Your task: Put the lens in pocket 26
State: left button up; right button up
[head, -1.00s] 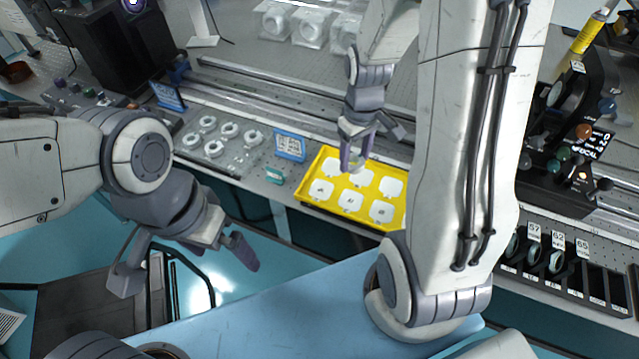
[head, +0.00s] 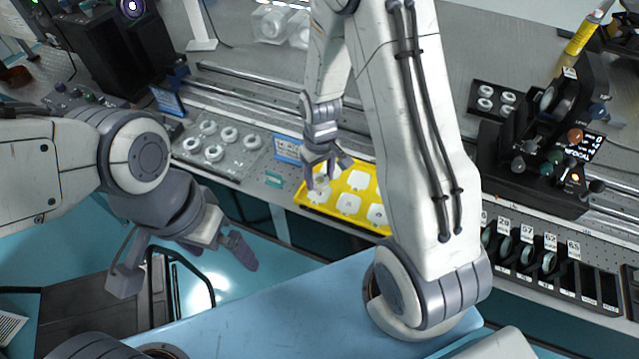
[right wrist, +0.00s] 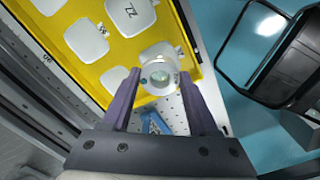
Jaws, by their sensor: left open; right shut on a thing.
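The lens (right wrist: 160,76) is a small round clear disc in a pale ring. My right gripper (right wrist: 158,80) is shut on it, with a finger on each side. In the head view my right gripper (head: 322,180) is above the left part of the yellow tray (head: 318,206), and the lens is hard to make out. The tray (right wrist: 112,52) has several white pockets; one marked pocket (right wrist: 130,14) shows in the wrist view. I cannot read which pocket is 26. The lens covers part of a pocket. My left gripper (head: 185,262) is open and empty, away from the tray.
A clear tray of white rings (head: 212,150) and a blue sign (head: 287,149) stand left of the yellow tray. A black rack with numbered slots (head: 545,262) is at the right. Rails run behind. A blue surface (head: 270,310) is in front.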

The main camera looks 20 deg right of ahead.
aim_at(320, 181)
notch_tip(320, 181, down, 4)
jog(key=shift+r, duration=0.1)
jog(key=shift+f, duration=0.2)
jog(key=o, duration=1.4)
jog(key=shift+c, duration=0.2)
jog(key=shift+r, duration=0.1)
